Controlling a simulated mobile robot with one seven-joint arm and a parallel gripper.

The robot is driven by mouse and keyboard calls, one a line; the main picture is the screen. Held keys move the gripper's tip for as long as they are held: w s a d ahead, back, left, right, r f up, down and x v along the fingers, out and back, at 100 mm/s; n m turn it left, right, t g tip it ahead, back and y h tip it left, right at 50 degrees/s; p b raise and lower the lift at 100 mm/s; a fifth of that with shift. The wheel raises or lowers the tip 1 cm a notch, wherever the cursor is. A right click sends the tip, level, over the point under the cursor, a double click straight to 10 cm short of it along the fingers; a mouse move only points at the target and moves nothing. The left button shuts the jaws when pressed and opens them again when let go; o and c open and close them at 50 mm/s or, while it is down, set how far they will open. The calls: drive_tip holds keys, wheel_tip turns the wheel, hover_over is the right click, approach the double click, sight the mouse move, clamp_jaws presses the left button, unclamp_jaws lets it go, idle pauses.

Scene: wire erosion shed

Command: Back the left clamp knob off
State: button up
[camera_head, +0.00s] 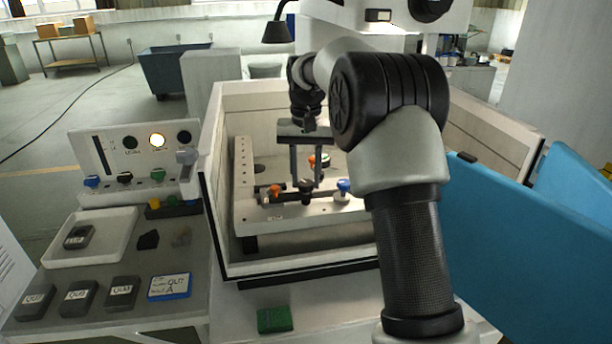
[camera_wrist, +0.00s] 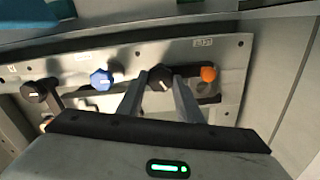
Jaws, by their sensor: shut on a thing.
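A black clamp knob (camera_head: 306,184) sits on the front rail of the pale fixture frame (camera_head: 243,200), inside the open machine tank. It is the left of the two black knobs by its place in the head view, where my arm covers the right end of the rail. My gripper (camera_head: 306,180) points down, its two fingers shut on this knob from either side. In the wrist view the same knob (camera_wrist: 160,77) shows between the fingertips (camera_wrist: 158,82). Its white mark is visible. The knob's underside and thread are hidden.
An orange knob (camera_head: 275,190) and a blue knob (camera_head: 343,185) flank the held knob closely. Another black knob (camera_wrist: 33,90) shows in the wrist view. Tank walls (camera_head: 212,205) surround the fixture. The left bench carries a white tray (camera_head: 60,247) and several dark blocks.

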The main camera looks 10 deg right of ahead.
sight(306, 182)
drive_tip(key=shift+r, duration=0.1)
drive_tip(key=shift+r+n+p, duration=0.1)
drive_tip(key=shift+n+p, duration=0.6)
drive_tip(key=shift+p, duration=0.15)
drive_tip(key=n+p, duration=0.6)
drive_tip(key=n, duration=0.3)
drive_tip(key=shift+n, duration=0.3)
drive_tip(key=o, duration=1)
drive_tip(key=shift+f, duration=0.2)
drive_tip(key=shift+o, duration=0.2)
wheel_tip(306, 182, up, 18)
drive_tip(key=p, duration=0.2)
drive_tip(key=shift+f, duration=0.25)
